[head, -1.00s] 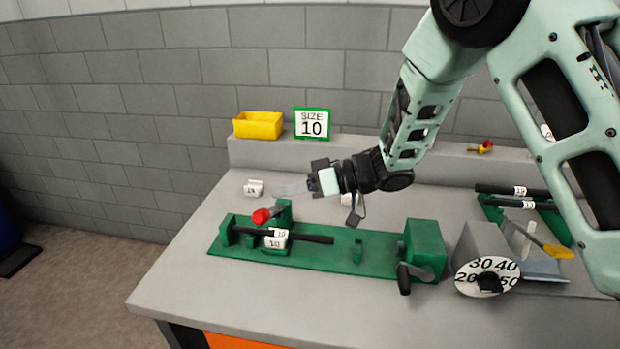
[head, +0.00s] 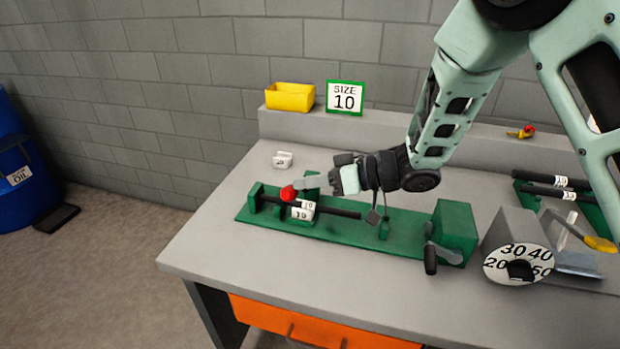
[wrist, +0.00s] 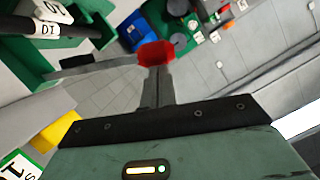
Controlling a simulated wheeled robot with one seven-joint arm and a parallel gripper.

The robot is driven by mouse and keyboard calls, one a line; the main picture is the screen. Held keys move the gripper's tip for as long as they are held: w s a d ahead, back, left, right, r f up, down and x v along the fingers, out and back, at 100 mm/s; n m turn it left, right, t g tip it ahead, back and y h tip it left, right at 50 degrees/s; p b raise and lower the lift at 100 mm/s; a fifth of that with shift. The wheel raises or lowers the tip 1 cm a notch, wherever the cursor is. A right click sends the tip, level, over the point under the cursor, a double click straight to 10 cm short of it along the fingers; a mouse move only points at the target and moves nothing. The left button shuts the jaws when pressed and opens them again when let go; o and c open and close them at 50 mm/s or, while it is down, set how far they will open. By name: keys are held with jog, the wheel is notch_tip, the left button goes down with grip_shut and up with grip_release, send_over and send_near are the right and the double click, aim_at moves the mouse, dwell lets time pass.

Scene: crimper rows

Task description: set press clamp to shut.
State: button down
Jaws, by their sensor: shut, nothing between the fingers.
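The press clamp is at the left end of a long green base (head: 400,236), with a red knob (head: 288,193) as its handle end. A black rod lies along the base under the clamp, with white size tags (head: 303,210) on it. My gripper (head: 303,184) is shut and empty, its fingertips close beside the red knob on the right. In the wrist view the red knob (wrist: 157,53) shows just beyond the fingertips (wrist: 158,78); I cannot tell whether they touch. The clamp's lever is mostly hidden by the fingers.
A green block with a black handle (head: 430,260) is at the base's right end, beside a numbered dial (head: 518,264). A yellow bin (head: 290,97) and a size 10 sign (head: 345,98) stand on the back ledge. A small white tagged block (head: 282,160) lies behind the clamp.

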jog(key=s+a+f+n+t+b, duration=0.1)
jog(key=s+f+n+b, duration=0.1)
jog(key=f+b, duration=0.4)
jog(key=shift+s+f+n+h+b, duration=0.3)
jog(key=shift+s+f+h+b, duration=0.15)
jog(key=shift+f, duration=0.6)
jog(key=shift+s, duration=0.1)
